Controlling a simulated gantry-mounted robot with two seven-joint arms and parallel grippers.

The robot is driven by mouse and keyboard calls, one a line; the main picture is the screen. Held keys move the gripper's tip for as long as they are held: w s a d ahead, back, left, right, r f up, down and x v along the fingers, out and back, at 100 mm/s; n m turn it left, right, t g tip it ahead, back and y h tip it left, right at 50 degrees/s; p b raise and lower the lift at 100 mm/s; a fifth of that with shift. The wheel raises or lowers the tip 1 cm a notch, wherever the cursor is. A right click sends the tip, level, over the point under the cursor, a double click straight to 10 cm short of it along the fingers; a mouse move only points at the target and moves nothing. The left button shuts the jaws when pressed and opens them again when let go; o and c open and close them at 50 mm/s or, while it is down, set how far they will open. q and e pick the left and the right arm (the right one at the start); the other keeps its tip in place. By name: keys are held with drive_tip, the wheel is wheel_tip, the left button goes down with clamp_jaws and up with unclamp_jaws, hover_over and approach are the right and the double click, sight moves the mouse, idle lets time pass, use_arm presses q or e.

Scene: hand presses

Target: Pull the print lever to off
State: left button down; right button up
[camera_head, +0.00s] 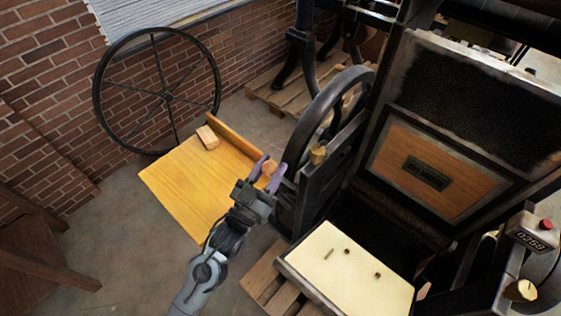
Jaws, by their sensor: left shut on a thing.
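My left gripper (268,172) is in the middle of the head view, with its arm reaching up from the bottom. Its purple fingers are shut on a small wooden knob (270,167), which looks like the handle of the print lever. The knob is beside the left side of the black press, over the right edge of a yellow wooden board. The lever's shaft is hidden behind the gripper and press parts, so its position cannot be told. My right gripper is not in view.
The press has a dark flywheel (329,112), a light bed plate (345,267), and an upright platen with a wooden panel (430,173). The yellow board (185,185) carries a small wooden block (208,137). A large spoked wheel (104,97) stands by the brick wall.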

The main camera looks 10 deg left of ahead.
use_arm(q)
drive_tip(key=c, duration=0.7)
unclamp_jaws()
drive_tip(key=shift+c, duration=0.2)
drive_tip(key=shift+s, duration=0.1)
drive_tip(key=v, duration=1)
drive_tip(key=shift+s+f, duration=0.2)
drive_tip(key=shift+s, duration=0.1)
drive_tip(key=shift+a, duration=0.15)
